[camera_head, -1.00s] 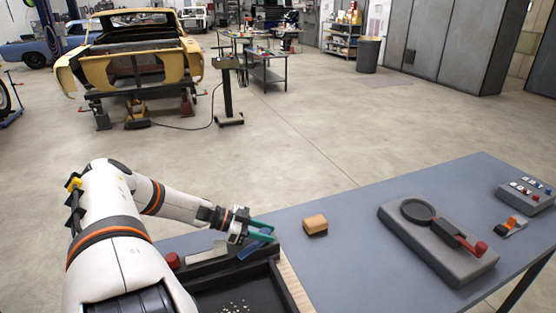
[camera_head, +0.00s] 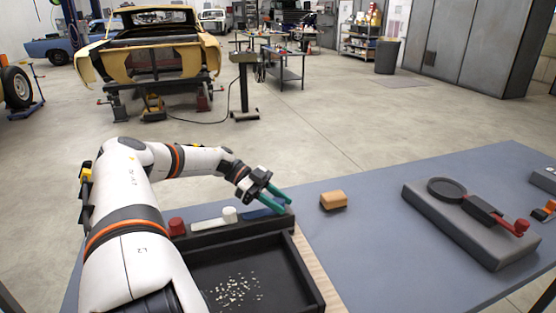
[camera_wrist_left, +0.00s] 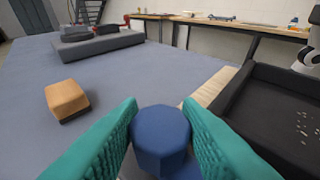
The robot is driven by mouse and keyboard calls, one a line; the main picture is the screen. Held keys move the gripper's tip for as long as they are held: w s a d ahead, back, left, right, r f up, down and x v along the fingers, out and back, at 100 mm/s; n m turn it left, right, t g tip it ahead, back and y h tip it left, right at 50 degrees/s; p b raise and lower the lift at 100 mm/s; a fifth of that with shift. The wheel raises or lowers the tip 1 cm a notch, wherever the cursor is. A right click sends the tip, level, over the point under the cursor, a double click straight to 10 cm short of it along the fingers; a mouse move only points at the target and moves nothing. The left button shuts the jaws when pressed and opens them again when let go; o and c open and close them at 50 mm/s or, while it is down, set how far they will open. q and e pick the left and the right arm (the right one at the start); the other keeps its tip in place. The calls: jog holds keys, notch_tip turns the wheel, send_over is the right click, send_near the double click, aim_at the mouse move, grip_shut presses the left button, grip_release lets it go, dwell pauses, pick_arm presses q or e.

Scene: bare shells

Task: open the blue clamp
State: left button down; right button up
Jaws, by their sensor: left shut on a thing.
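The blue clamp (camera_head: 258,213) is at the right end of a black rail (camera_head: 228,229) along the back of a dark tray. In the left wrist view its blue faceted end (camera_wrist_left: 160,138) sits between two teal fingers. My left gripper (camera_head: 281,204) is shut on it, with the fingers reaching in from the left and above. The fingers partly hide the clamp in the head view, so how far it is open cannot be told. A white clamp (camera_head: 230,214) and a red clamp (camera_head: 177,227) stand further left on the rail. My right gripper is not in view.
The dark tray (camera_head: 305,272) holds small pale bits. An orange-tan block (camera_head: 333,200) lies on the grey-blue table right of the rail. A grey base with a round dark plate and red-knobbed lever (camera_head: 470,222) stands further right. The table between them is clear.

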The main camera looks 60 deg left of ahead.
pick_arm(q)
jog(key=c, duration=1)
grip_release()
jog(key=shift+c, duration=0.2)
jog(key=b+v, duration=0.3)
jog(key=v, duration=0.9)
